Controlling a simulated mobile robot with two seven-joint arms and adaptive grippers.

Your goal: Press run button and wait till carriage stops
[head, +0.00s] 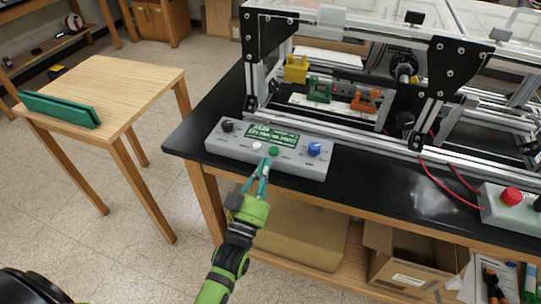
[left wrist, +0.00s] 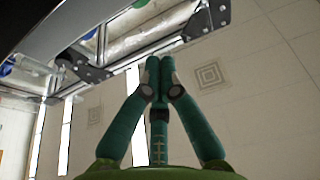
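The grey control box (head: 222,143) sits on the front left of the black bench top. It has a lit green text display (head: 275,134), a black knob (head: 227,126), a white button (head: 257,146), a green button (head: 274,151) and a blue knob (head: 314,149). The button labels are too small to read. My left gripper (head: 267,164) is at the front edge of the box, its tips just below the green button; contact cannot be told. In the left wrist view its fingertips (left wrist: 153,64) meet with nothing between them. My right gripper is out of view.
The aluminium extrusion frame (head: 385,149) with black corner plates stands behind the box. Yellow (head: 296,69), green (head: 320,89) and orange (head: 366,100) parts are inside it. A box with a red button (head: 511,196) is at right. A wooden table (head: 120,85) stands left.

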